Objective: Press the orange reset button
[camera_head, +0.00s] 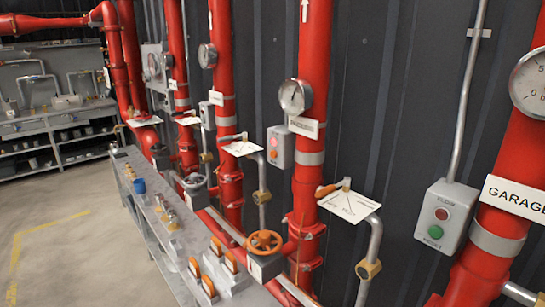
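Several small orange-topped items (214,246) sit low on the bench. Neither of my grippers is in view.
Red vertical pipes (310,120) with gauges (294,96) line the dark wall. Valves, white sign plates (348,204) and an orange handwheel (264,241) jut out. A long grey bench (150,215) runs in front. Shelves (60,125) stand at back left. The left floor (60,240) is clear.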

